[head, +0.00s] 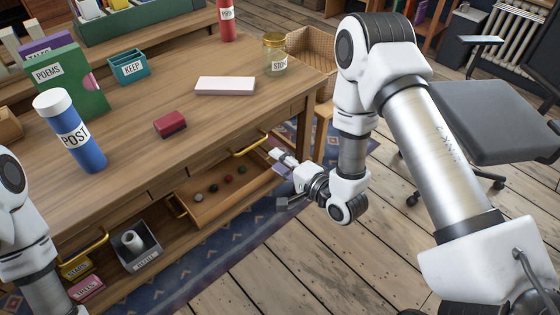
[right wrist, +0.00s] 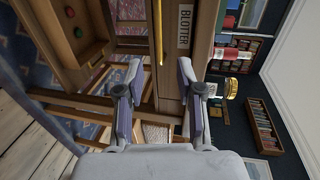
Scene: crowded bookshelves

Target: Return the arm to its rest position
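My right arm comes in from the right of the head view, white and silver. Its gripper (head: 278,176) is beside the front of the desk, near an open drawer (head: 213,210). In the right wrist view the two fingers of this gripper (right wrist: 160,72) stand apart with nothing between them, facing the desk front and a drawer labelled BLOTTER (right wrist: 190,30). Of my left arm, only white and silver links show at the left edge of the head view; its gripper is out of frame.
The open drawer holds several small balls. A chair (head: 495,120) stands at right. Wooden floor (head: 330,255) lies clear in front.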

